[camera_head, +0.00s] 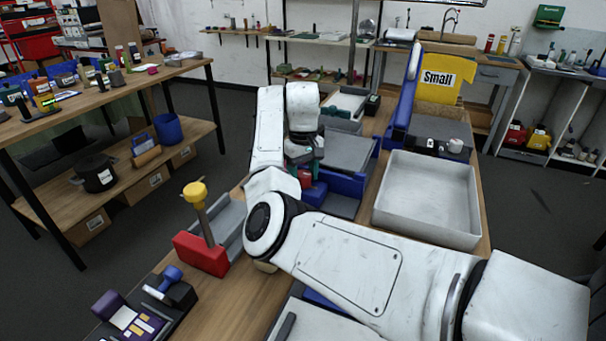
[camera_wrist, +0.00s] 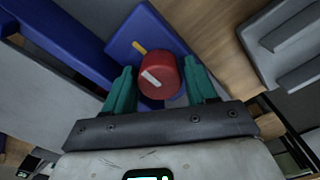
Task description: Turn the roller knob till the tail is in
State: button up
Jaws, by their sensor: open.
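In the wrist view a round red knob (camera_wrist: 160,76) with a white mark on its face sits on a blue block (camera_wrist: 147,32). A yellow mark (camera_wrist: 140,47) on the block lies close to the white one, and the two do not quite line up. My gripper (camera_wrist: 160,70) has its green fingers spread, one on each side of the knob; whether they touch it I cannot tell. In the head view the red knob (camera_head: 306,179) shows partly below my gripper (camera_head: 303,158), beside a grey-topped blue unit (camera_head: 347,152). I cannot make out a film tail.
A white open tray (camera_head: 428,190) stands right of the unit. A red block (camera_head: 201,254) with a yellow-topped post (camera_head: 195,193) stands to the left. My arm covers much of the bench's front.

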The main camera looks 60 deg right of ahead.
jog(key=shift+c, duration=0.4)
jog(key=c, duration=0.7)
jog(key=shift+r+m+p, duration=0.1)
jog(key=shift+m+p, duration=0.2)
jog(key=shift+p, duration=0.1)
